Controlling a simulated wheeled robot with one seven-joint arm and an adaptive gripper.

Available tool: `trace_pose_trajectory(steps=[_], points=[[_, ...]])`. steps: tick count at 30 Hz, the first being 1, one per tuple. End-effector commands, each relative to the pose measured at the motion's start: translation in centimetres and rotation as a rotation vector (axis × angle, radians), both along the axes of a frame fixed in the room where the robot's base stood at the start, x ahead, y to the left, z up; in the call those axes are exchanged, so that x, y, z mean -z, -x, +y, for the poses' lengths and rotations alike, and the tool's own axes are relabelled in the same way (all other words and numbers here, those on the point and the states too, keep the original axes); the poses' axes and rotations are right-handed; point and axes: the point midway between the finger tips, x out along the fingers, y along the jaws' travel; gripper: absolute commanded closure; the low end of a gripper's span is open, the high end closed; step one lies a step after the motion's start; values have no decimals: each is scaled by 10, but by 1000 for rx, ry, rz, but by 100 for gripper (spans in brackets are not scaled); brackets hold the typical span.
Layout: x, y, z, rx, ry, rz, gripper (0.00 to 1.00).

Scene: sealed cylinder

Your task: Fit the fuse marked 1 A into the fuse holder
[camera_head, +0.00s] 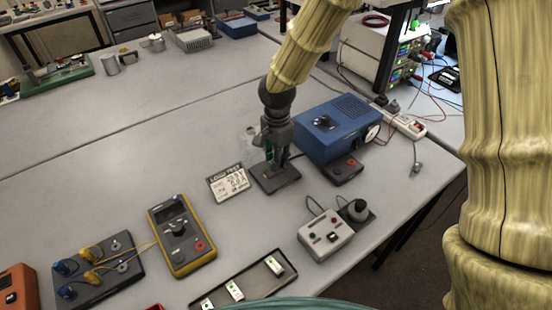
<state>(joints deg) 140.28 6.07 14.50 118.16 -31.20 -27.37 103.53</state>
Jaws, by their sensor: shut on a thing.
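My gripper (273,157) points down over a dark square base (276,180) that looks like the fuse holder, at the middle of the table. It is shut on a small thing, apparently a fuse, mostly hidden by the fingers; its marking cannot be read. I cannot tell whether the fuse touches the base. A dark tray (217,289) at the front holds white pieces with small green marks, which look like fuses: one at the right (275,265), one nearer the left (235,290) and one at the front edge (207,303). Their markings are too small to read.
A "LOAD TEST" card (228,183) lies left of the base. A blue box (337,128) stands close on the right. A grey switch box (325,235), a yellow multimeter (181,235) and a terminal board (97,270) stand in front. The table's left middle is clear.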

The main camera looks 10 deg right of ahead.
Motion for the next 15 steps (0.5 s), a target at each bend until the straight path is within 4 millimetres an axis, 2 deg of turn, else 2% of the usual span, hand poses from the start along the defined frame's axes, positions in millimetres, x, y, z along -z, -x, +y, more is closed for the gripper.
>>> trace_pose_trajectory(steps=[8,15], points=[[1,-17,-4,1,-1,-1,100],[24,-18,-4,-1,0,2,100]])
